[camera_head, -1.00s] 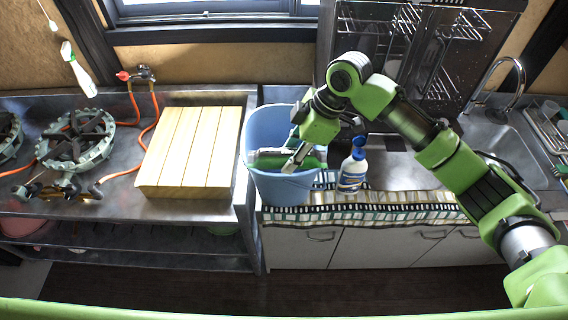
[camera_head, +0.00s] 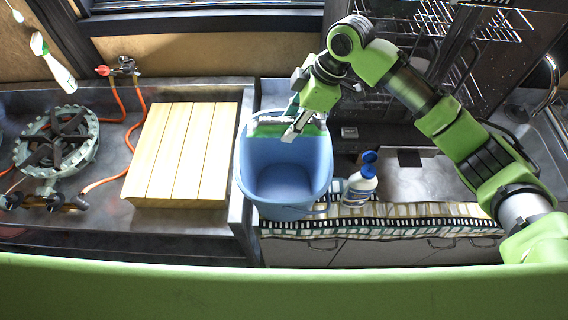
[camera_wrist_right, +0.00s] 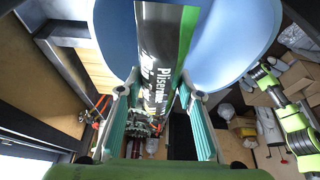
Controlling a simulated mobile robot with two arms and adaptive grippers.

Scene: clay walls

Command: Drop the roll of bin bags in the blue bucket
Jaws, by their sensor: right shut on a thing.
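The blue bucket (camera_head: 281,183) stands on the counter, open at the top, with its bare floor visible in the head view. My right gripper (camera_head: 294,128) is at its far rim. It is shut on the roll of bin bags (camera_head: 262,130), which looks dark with a green side and shows as a green strip along the far rim. In the right wrist view, the printed roll (camera_wrist_right: 165,55) sits between the two teal fingers (camera_wrist_right: 158,110), with the blue bucket (camera_wrist_right: 240,40) behind it. Whether the roll touches the rim I cannot tell. My left gripper is not in view.
A slatted wooden board (camera_head: 180,150) lies left of the bucket. A gas burner (camera_head: 58,145) with orange hoses is farther left. A white bottle with a blue cap (camera_head: 360,186) stands close to the bucket's right side. A dark dish rack (camera_head: 455,65) is behind on the right.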

